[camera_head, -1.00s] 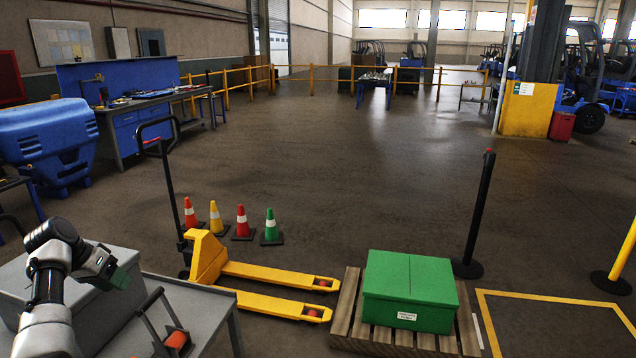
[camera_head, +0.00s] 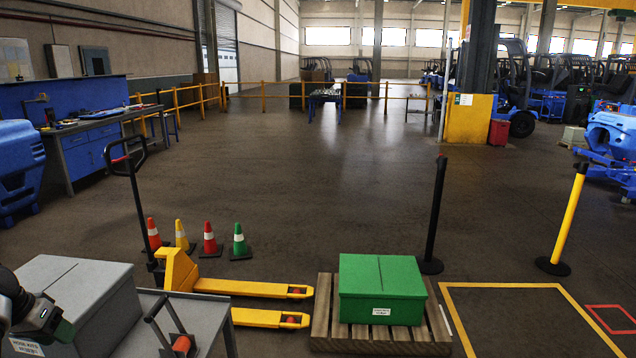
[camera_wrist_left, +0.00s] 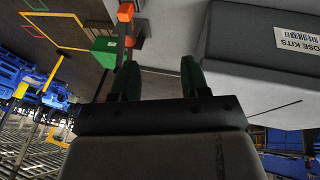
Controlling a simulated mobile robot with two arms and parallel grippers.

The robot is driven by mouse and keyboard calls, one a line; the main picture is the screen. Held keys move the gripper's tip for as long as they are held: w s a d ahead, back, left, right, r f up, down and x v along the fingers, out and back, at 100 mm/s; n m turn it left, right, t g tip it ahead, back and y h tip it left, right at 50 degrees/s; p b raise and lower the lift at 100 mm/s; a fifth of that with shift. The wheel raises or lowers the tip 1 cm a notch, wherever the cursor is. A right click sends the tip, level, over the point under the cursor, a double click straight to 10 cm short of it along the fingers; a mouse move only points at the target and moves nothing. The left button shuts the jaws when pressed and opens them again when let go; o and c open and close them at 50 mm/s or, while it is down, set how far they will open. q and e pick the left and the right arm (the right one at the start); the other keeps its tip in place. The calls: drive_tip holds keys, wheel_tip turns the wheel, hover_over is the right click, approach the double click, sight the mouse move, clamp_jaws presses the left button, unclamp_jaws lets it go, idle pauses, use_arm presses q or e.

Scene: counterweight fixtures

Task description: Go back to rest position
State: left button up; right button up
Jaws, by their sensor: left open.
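My left gripper (camera_head: 62,328) is at the lower left edge of the head view, in front of the grey lidded box (camera_head: 75,285). In the left wrist view my left gripper (camera_wrist_left: 160,78) shows its two dark green fingers apart, with nothing between them. The grey box (camera_wrist_left: 240,60), with a "HOSE KITS" label, lies beside the fingers there. Whether gripper and box touch cannot be told. Most of my left arm is cut off by the picture edge. My right gripper is in neither view.
A grey bench (camera_head: 205,312) carries a metal-handled fixture with a red-orange part (camera_head: 181,343). A yellow pallet jack (camera_head: 180,270), several cones (camera_head: 208,240), and a green box (camera_head: 382,285) on a wooden pallet (camera_head: 320,325) stand beyond. Open floor lies behind them.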

use_arm(q)
drive_tip(key=s+d+f+m+g+y, duration=0.1)
drive_tip(key=s+d+f+y, duration=0.1)
drive_tip(key=s+d+f, duration=0.5)
drive_tip(key=s+d+f+m+g+y, duration=0.15)
drive_tip(key=s+d+f, duration=0.25)
drive_tip(key=d+f, duration=0.45)
drive_tip(key=s+d+r+t, duration=0.1)
drive_tip(key=s+d+r, duration=0.1)
drive_tip(key=s+d, duration=0.8)
drive_tip(key=s+d+r+t, duration=0.1)
drive_tip(key=s+d+r, duration=0.1)
drive_tip(key=s+d, duration=0.75)
wheel_tip(320, 180, down, 27)
drive_tip(key=s+a+g, duration=0.1)
drive_tip(key=s, duration=0.2)
drive_tip(key=s+a+f+g, duration=0.1)
drive_tip(key=s+a+f, duration=0.2)
drive_tip(key=s+f, duration=1.2)
drive_tip(key=shift+s+f, duration=0.15)
drive_tip(key=shift+s, duration=0.15)
